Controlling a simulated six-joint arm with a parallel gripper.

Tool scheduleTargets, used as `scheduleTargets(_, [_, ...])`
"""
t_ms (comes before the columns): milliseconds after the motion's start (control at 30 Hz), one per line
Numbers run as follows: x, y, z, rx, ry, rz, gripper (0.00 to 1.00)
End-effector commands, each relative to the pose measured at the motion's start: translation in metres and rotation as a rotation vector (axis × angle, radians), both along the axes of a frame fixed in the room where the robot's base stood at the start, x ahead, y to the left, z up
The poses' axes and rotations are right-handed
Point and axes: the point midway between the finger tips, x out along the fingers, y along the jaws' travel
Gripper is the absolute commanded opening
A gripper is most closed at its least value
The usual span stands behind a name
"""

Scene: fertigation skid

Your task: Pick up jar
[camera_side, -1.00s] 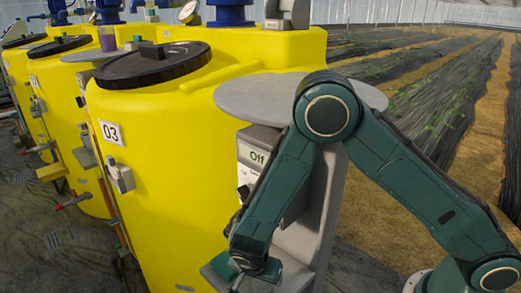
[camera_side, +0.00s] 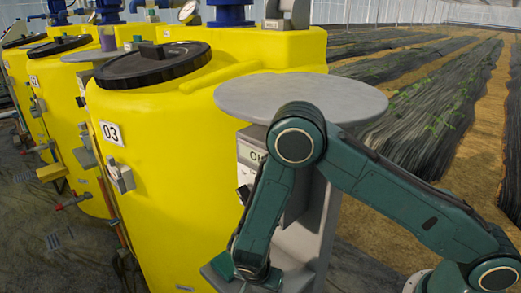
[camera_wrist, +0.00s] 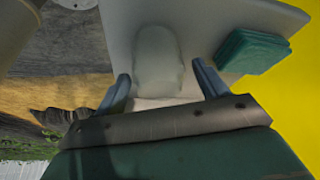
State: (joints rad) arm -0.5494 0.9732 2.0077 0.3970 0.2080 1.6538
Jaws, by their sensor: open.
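A pale, translucent jar (camera_wrist: 158,60) shows in the wrist view against a light grey shelf (camera_wrist: 118,38). My gripper (camera_wrist: 165,84) is open, with one blue-grey finger to each side of the jar's near end. Most of the jar lies beyond the fingertips, and I see no contact. I cannot tell whether it stands upright. In the side view my wrist is low over the grey shelf (camera_side: 292,271) in front of the yellow tank. There my arm hides the jar and the fingers cannot be made out.
A green folded cloth or pad (camera_wrist: 252,50) lies on the shelf right of the jar; it also shows in the side view (camera_side: 223,266). The yellow tank (camera_side: 180,180) marked 03 stands close by. A round grey top (camera_side: 300,97) overhangs the shelf.

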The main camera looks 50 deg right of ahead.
Motion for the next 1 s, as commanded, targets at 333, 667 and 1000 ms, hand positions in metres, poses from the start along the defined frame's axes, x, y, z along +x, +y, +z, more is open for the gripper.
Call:
scheduleTargets(333, [0.0013, -0.0037, -0.0095, 0.001, 0.0, 0.0, 0.73])
scheduleTargets(667, [0.0013, -0.0036, -0.0092, 0.001, 0.0, 0.0, 0.73])
scheduleTargets(1000, [0.0013, -0.0036, -0.0091, 0.001, 0.0, 0.0, 0.26])
